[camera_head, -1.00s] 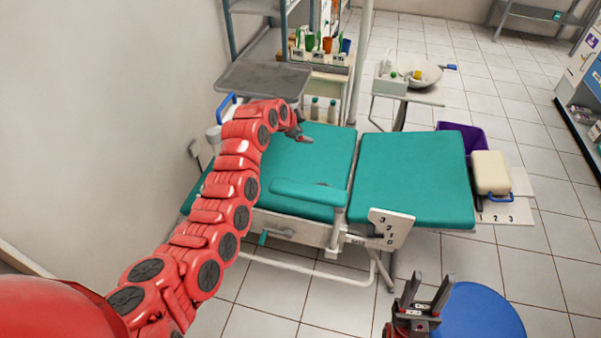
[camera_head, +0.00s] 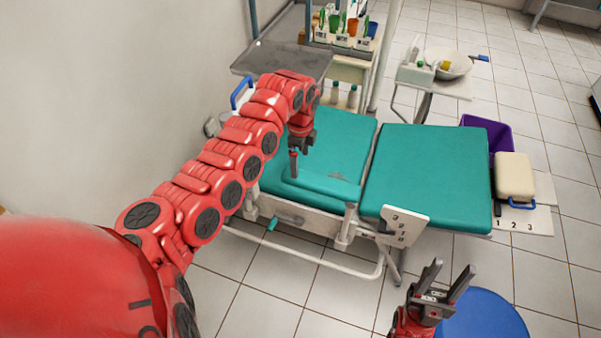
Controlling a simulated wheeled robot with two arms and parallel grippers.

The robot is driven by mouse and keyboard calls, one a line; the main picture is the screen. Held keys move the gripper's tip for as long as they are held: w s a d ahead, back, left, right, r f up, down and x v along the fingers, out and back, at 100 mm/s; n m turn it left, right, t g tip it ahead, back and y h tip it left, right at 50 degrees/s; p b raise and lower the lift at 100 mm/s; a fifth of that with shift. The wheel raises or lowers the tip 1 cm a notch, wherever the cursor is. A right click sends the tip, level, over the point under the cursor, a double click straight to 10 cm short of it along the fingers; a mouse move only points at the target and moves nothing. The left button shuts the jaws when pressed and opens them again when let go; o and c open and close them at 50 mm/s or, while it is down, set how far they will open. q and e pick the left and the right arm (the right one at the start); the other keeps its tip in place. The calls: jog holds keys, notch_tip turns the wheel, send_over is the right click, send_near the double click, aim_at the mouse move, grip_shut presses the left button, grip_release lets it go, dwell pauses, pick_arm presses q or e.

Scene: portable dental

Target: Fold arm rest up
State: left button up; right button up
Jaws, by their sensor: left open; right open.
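The arm rest (camera_head: 335,189) is a teal padded bar lying level along the near side of the teal dental chair (camera_head: 345,135). My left gripper (camera_head: 294,172) points down over the chair, at the left end of the arm rest. I cannot tell whether it touches the pad. It is open, though its fingers show nearly edge-on. The left end of the arm rest is partly hidden behind my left arm and gripper. My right gripper (camera_head: 448,281) is open and empty, low in the view, in front of the chair and apart from it.
A blue round stool (camera_head: 482,318) stands beside my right gripper. A white numbered plate (camera_head: 404,226) sits at the chair's near edge. A grey tray (camera_head: 285,58) is behind my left arm. A purple bin (camera_head: 490,130) and a cream box (camera_head: 515,175) are right of the chair.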

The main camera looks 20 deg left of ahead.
aim_at(300, 175)
pick_arm(q)
notch_tip(300, 175, down, 8)
jog(key=shift+r, duration=0.15)
grip_shut()
dwell(0.6)
